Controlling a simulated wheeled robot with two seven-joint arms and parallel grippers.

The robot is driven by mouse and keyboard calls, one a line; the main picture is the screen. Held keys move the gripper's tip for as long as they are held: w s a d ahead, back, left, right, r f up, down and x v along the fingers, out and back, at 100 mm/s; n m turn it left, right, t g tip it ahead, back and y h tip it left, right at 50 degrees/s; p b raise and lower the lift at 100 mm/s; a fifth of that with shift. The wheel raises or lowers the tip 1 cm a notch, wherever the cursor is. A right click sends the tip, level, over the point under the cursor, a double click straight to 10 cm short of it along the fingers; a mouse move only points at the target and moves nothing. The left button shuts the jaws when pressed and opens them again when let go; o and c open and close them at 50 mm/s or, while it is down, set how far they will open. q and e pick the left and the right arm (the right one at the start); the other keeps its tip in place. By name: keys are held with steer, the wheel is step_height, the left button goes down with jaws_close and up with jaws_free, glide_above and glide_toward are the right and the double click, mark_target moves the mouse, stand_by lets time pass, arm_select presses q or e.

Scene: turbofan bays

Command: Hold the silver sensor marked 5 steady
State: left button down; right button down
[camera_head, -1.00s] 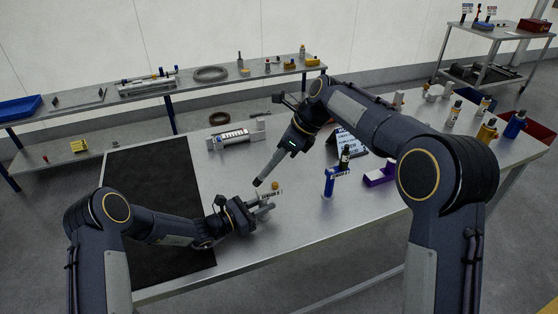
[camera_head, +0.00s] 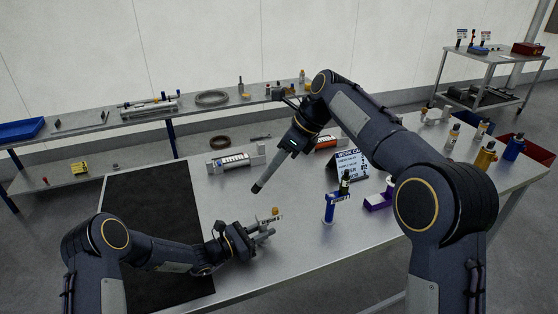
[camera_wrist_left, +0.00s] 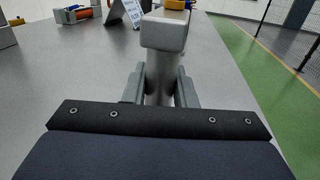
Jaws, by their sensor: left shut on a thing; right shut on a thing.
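The silver sensor (camera_head: 267,237), with a white label that seems to read SENSOR 5 (camera_head: 270,218) and an orange-yellow part at its top, is in my left gripper (camera_head: 258,235) low over the bench. In the left wrist view the gripper's fingers (camera_wrist_left: 160,88) are shut on its grey stem, below a rounded grey block (camera_wrist_left: 165,30). My right gripper (camera_head: 283,158) is shut on a slim grey tool (camera_head: 270,170) with a dark tip. The tip points down-left, above and apart from the sensor.
A grey fixture (camera_head: 235,160) stands at the back. A black mat (camera_head: 155,240) covers the bench's left. The steel bench (camera_head: 225,205) between is clear.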

arm_select(q)
steer(key=c, duration=1.1)
jaws_free()
steer(key=v, duration=1.2)
steer(key=shift+s, duration=0.1)
arm_select(e)
steer(key=shift+s, duration=0.1)
